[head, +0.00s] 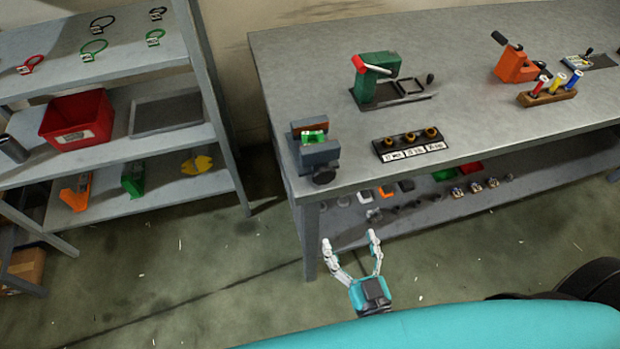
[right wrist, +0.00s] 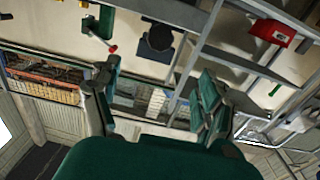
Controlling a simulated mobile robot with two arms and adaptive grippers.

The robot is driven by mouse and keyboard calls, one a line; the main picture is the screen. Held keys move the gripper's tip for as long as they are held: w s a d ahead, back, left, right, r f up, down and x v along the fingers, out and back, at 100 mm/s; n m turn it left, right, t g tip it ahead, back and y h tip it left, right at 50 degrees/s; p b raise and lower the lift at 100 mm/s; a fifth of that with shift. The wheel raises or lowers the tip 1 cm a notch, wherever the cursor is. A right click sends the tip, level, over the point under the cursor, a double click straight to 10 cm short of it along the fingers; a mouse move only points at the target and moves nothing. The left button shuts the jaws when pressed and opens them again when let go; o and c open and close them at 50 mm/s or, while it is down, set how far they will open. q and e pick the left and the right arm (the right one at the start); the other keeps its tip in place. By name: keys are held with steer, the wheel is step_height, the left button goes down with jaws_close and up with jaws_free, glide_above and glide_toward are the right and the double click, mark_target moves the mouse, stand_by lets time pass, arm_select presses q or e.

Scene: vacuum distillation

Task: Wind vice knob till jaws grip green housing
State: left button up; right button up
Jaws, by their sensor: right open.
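The grey vice (head: 318,157) stands at the left front corner of the workbench in the head view. A green housing (head: 313,136) sits between its jaws; whether the jaws touch it I cannot tell. The dark round vice knob (head: 323,178) is on the vice's front side. My right gripper (head: 350,240) is open and empty, in front of the bench and below the knob, apart from it. It also shows open in the right wrist view (right wrist: 155,95). My left gripper is not in view.
The workbench (head: 450,80) carries a green press (head: 376,78), a black block with brass rings (head: 410,145) and an orange tool (head: 515,65). A shelf unit (head: 120,55) with a red bin (head: 77,118) stands at left. Floor is clear between shelf and bench.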

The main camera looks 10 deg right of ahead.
steer(key=p, duration=0.2)
glide_toward(325, 177)
steer(key=w, duration=0.4)
steer(key=w+p, duration=0.1)
steer(key=w, duration=0.4)
steer(key=shift+a, duration=0.2)
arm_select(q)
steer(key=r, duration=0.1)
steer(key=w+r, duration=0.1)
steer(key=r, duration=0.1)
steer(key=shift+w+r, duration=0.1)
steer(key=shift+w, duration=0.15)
arm_select(e)
steer(key=c, duration=1.1)
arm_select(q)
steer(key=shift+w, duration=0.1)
arm_select(e)
steer(key=shift+c, duration=0.2)
steer(key=shift+m, duration=0.5)
